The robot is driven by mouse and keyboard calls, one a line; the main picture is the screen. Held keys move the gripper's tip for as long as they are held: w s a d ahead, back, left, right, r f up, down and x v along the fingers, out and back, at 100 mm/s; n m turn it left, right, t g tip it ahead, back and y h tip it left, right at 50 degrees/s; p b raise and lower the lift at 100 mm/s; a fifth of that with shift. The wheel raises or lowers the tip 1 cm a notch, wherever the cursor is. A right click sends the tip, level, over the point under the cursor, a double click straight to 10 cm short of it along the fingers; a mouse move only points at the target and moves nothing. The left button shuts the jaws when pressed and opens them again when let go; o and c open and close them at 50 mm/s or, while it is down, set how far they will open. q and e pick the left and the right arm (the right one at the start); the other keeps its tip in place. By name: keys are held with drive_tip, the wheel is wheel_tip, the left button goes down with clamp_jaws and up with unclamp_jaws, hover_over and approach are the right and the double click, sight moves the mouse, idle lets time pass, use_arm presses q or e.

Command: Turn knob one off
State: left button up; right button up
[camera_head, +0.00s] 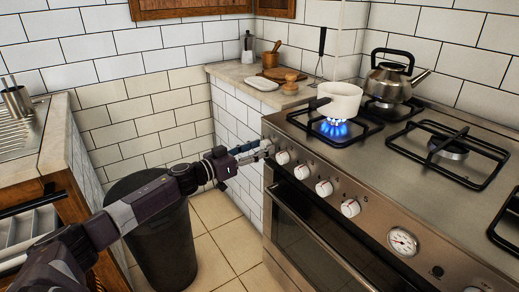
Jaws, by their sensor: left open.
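A row of several white knobs runs along the stove's (375,225) steel front. My left gripper (262,150) reaches in from the left, open, at the far left end of the row. A pale knob (267,146) shows at its fingertips and is partly hidden by them; I cannot tell if they touch it. The neighbouring knob (283,157) is clear of the gripper, just to the right. A blue flame (335,129) burns under a white pot (340,100) on the left burner. My right gripper is not in view.
A metal kettle (388,80) stands on the back burner. A dark bin (163,240) stands on the tiled floor below my left arm. A counter with a white dish (262,83) adjoins the stove's left side. The oven handle (310,240) runs below the knobs.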

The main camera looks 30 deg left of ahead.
use_arm(q)
drive_tip(key=shift+c, duration=0.5)
drive_tip(key=c, duration=1.1)
drive_tip(key=shift+o, duration=0.2)
